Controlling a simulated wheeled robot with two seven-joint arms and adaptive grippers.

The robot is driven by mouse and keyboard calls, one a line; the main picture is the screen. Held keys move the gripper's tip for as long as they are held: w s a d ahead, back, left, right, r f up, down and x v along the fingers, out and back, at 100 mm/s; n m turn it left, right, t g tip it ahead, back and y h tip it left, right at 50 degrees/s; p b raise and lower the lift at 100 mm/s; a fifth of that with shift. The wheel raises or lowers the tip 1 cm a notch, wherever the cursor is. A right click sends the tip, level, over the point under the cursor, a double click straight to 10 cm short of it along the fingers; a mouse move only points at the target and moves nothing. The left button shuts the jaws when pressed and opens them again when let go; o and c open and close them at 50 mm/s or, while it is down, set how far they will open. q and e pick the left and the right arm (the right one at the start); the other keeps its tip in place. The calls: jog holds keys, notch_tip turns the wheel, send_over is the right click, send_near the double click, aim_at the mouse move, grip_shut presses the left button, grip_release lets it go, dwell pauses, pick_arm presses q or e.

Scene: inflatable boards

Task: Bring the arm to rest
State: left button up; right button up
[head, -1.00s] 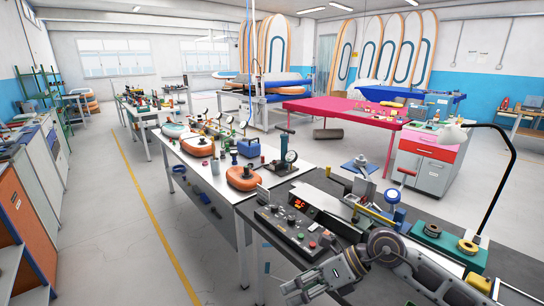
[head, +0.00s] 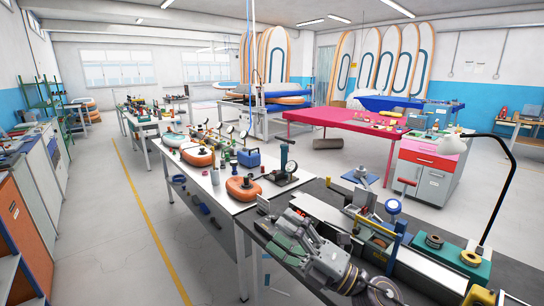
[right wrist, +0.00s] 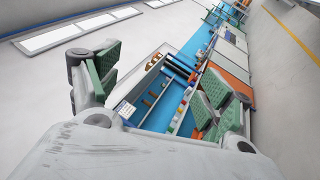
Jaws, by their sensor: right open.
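My right gripper (head: 286,232) is in the lower middle of the head view, over the near dark workbench (head: 328,192). Its fingers point up and to the left and are empty. In the right wrist view, its two green-padded fingers stand wide apart (right wrist: 152,92), with nothing between them. My right forearm comes in from the bottom edge. My left gripper is in neither view.
A white table (head: 225,205) with orange floats (head: 243,188) stands beyond. Open floor lies left.

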jog(key=w+d+f+m+t+h, duration=0.3)
jog(key=w+d+m+t+h, duration=0.3)
jog(key=d+m+t+h, duration=0.75)
jog(key=s+d+f+m+g+h, duration=0.1)
jog(key=d+f+m+g+h, duration=0.3)
jog(key=f+m+g+h, duration=0.55)
jog(key=s+d+f+m+g+y, duration=0.15)
jog(key=s+f+m+g, duration=0.35)
jog(key=s+f, duration=0.6)
jog(key=s+d+f+m+g+y, duration=0.1)
jog(key=s+f+m+g+y, duration=0.15)
jog(key=s+f+g, duration=0.65)
notch_tip(320, 180, down, 35)
jog(key=s+d+t, duration=0.1)
jog(key=s+d, duration=0.1)
jog(key=s, duration=0.1)
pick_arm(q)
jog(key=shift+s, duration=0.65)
pick_arm(e)
jog(key=s+d+f, duration=0.3)
jog(key=s+f, duration=0.7)
jog(key=s+d+f+n, duration=0.1)
jog(key=s+d+f, duration=0.2)
jog(key=s+f, duration=0.7)
jog(key=shift+s+d+f+g+h, duration=0.25)
jog(key=shift+s+d+g+h, duration=0.15)
jog(key=shift+s, duration=0.3)
